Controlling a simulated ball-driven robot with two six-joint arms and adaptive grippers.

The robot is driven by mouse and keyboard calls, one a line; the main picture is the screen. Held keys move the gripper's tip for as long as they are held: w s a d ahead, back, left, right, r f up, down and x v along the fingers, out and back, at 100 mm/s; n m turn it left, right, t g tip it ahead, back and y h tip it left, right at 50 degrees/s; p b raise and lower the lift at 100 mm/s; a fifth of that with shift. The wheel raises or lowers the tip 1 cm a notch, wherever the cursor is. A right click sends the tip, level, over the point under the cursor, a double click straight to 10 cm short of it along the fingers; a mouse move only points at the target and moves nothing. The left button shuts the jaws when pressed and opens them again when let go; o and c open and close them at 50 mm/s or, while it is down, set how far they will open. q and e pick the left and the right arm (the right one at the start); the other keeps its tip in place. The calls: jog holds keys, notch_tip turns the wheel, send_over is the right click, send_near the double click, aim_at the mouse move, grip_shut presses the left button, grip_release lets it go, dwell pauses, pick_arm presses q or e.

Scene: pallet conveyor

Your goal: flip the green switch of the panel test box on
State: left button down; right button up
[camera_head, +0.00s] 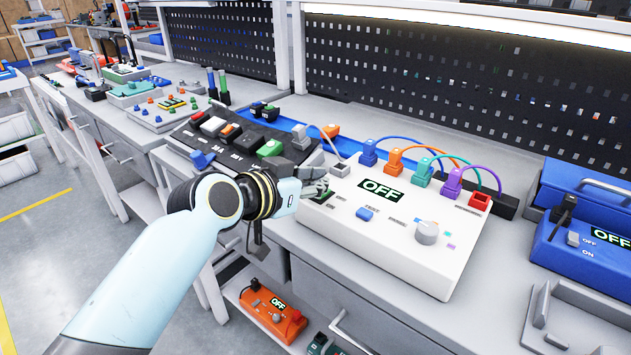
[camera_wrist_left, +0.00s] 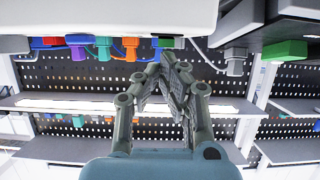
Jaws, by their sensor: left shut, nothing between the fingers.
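The white panel test box (camera_head: 390,240) stands on the bench, with an OFF display, a blue button and a grey knob on its top. Contact cannot be told.
Blue, orange, green and purple plugs with cables (camera_head: 396,160) line the box's far side. A dark switch strip (camera_head: 235,142) with a separate green rocker (camera_head: 270,148) lies to the left. A blue case (camera_head: 585,245) with its own OFF display stands at right.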

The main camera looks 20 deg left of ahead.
pick_arm(q)
jog(key=shift+s+f+b, duration=0.15)
jog(key=shift+f+b, duration=0.35)
jog(key=shift+f, duration=0.05)
jog(key=shift+r, duration=0.15)
jog(key=shift+r+p, duration=0.15)
jog(key=shift+p, duration=0.15)
jog(key=shift+r+p, duration=0.4)
jog(key=shift+r, duration=0.3)
